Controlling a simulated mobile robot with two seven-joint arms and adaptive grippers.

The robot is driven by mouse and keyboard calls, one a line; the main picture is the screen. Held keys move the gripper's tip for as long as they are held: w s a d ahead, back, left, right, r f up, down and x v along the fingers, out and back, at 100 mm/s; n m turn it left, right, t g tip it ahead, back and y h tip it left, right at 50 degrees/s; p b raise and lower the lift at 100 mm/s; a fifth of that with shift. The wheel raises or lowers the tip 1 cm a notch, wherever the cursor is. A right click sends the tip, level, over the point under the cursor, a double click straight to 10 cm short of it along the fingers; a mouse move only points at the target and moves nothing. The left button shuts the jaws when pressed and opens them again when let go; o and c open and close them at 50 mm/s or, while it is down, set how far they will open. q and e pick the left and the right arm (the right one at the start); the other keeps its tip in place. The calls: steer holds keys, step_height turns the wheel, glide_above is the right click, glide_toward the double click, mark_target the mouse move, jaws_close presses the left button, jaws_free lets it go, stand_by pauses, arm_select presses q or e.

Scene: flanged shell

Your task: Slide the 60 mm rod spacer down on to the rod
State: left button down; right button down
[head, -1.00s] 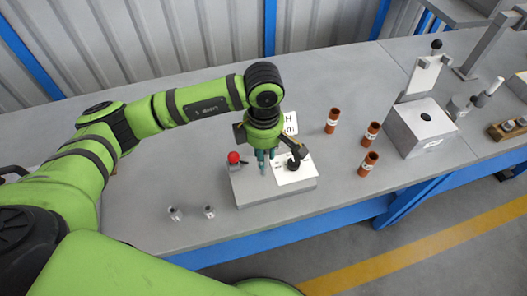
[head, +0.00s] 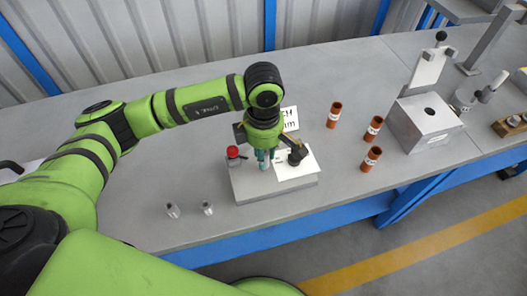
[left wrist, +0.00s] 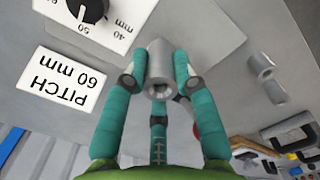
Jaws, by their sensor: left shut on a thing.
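The rod spacer (left wrist: 160,65) is a grey metal tube. In the left wrist view it sits between the teal fingertips, with its open end toward the camera. My left gripper (head: 267,158) is shut on it, above the grey base plate (head: 250,192); it also shows in the left wrist view (left wrist: 160,78). The rod is not clearly visible, so I cannot tell whether the spacer is around it. A white card "PITCH 60 mm" (left wrist: 64,78) and a dial with a black knob (left wrist: 88,10) are close by. My right gripper is not in view.
Two small metal cylinders (head: 172,210) (head: 207,208) stand left of the plate. A red-capped part (head: 232,152) is close left of the gripper. Several brown tubes (head: 334,115) and a grey block with a hole (head: 425,122) stand to the right.

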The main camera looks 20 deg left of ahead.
arm_select(q)
steer(key=shift+f+b, duration=1.1)
steer(key=shift+f, duration=0.1)
steer(key=c, duration=0.9)
jaws_free()
step_height(320, 180, up, 12)
